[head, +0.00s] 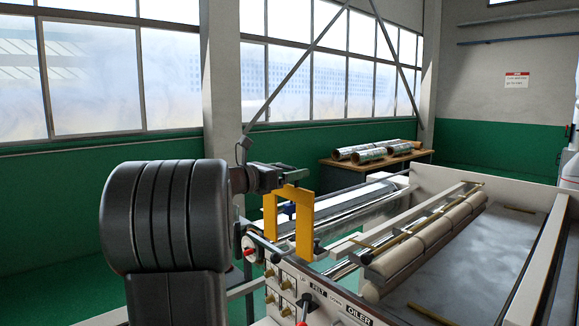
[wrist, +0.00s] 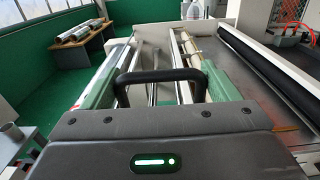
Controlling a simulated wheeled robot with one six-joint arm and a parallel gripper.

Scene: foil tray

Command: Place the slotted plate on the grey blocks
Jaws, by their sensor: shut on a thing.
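The slotted plate (head: 305,226) is a yellow-orange upright piece shaped like an upside-down U, with its slot open at the bottom. In the head view my gripper (head: 284,180) is at its top edge and shut on it. The plate hangs in front of the near left end of the machine, and I cannot tell whether its legs touch anything. In the wrist view I cannot make out the plate behind the dark gripper body and black handle. I cannot pick out the grey blocks with certainty in either view.
The machine has a pale frame, beige rollers (head: 425,240) and a front panel (head: 345,305) with knobs and labels. A wooden table (head: 375,167) with foil rolls (head: 372,154) stands behind; it also shows in the wrist view (wrist: 82,48). Open green floor lies at the left.

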